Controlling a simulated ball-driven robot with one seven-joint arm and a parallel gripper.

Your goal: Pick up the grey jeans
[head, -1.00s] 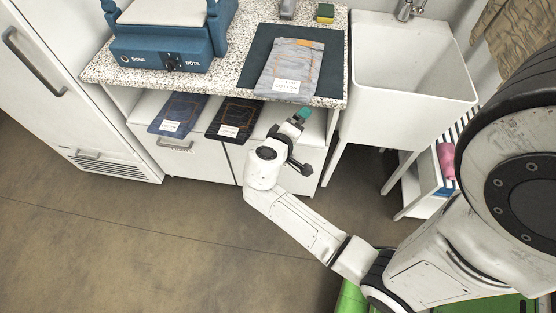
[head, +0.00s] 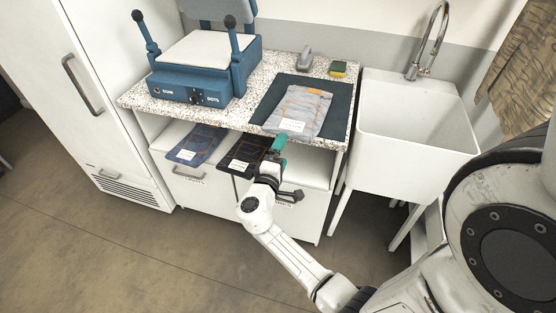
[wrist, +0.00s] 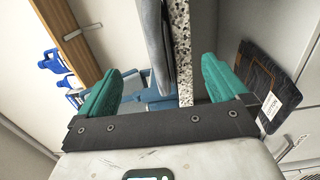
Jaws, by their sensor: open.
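The grey jeans (head: 303,107), folded with a white label and orange marks, lie on a dark mat (head: 340,108) on the speckled counter. Their near end reaches the counter's front edge. My gripper (head: 278,143) is in front of that edge, just below and left of the label end, apart from the jeans as far as I can tell. In the wrist view my gripper (wrist: 162,88) has its teal fingers wide apart. The counter edge (wrist: 184,50) and the edge of the grey jeans (wrist: 156,45) show between and beyond them.
On the shelf below lie blue jeans (head: 197,144) and black jeans (head: 246,154), the latter close to my gripper. A blue machine (head: 205,75) stands left on the counter. A stapler-like grey object (head: 305,58) and a sponge (head: 338,69) are at the back. A white sink (head: 415,120) stands right.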

